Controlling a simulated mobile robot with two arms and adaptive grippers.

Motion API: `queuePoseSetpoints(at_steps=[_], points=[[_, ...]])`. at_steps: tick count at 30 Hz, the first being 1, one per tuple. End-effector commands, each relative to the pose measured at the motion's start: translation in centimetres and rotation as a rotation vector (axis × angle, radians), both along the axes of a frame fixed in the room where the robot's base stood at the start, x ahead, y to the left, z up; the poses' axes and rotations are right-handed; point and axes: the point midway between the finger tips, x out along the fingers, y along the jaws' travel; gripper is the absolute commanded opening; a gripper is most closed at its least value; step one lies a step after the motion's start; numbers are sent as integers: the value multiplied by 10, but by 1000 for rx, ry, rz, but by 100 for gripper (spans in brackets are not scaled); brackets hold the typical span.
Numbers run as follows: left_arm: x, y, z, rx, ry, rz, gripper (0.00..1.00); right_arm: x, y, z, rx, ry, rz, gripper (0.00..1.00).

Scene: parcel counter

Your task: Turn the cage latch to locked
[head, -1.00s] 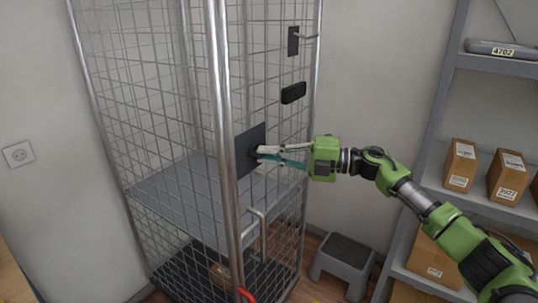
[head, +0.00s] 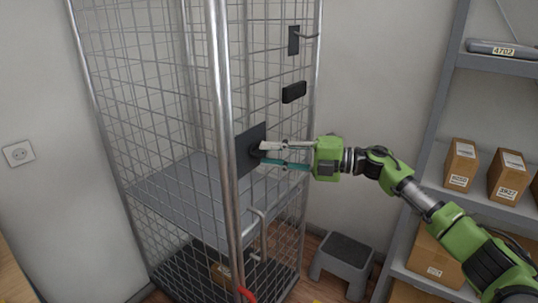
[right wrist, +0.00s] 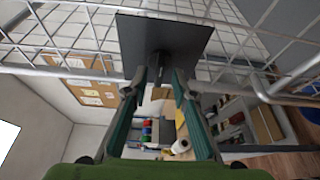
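The cage latch is on a dark square plate (head: 248,160) on the side of the wire roll cage (head: 222,120). The plate also shows at the top of the right wrist view (right wrist: 190,35), with a small dark latch part (right wrist: 159,65) standing out from its middle. My right gripper (head: 263,153) is at the plate, pointing at it from the right. In the right wrist view its two fingertips (right wrist: 159,80) are spread, one on each side of the latch part, with gaps showing. The latch handle's angle is hard to tell behind the fingers. My left gripper is not in view.
A black box (head: 293,92) and a dark bracket (head: 293,41) are higher on the cage side. A grey step stool (head: 343,262) stands on the floor to the right. A shelf rack (head: 500,65) with cartons is at the far right, behind my right arm.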

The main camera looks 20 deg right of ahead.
Motion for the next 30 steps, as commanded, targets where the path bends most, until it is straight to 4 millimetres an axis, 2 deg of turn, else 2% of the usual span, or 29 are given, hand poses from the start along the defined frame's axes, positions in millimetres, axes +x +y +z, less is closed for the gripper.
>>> queuePoseSetpoints(at_steps=[9,15,21,30], points=[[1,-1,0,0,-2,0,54,-32,-58,0,-4,2,-4,24],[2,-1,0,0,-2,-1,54,-48,-86,1,-3,2,-1,24],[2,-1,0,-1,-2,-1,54,-55,-97,2,-3,1,0,24],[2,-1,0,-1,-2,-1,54,-55,-97,2,-2,0,0,24]])
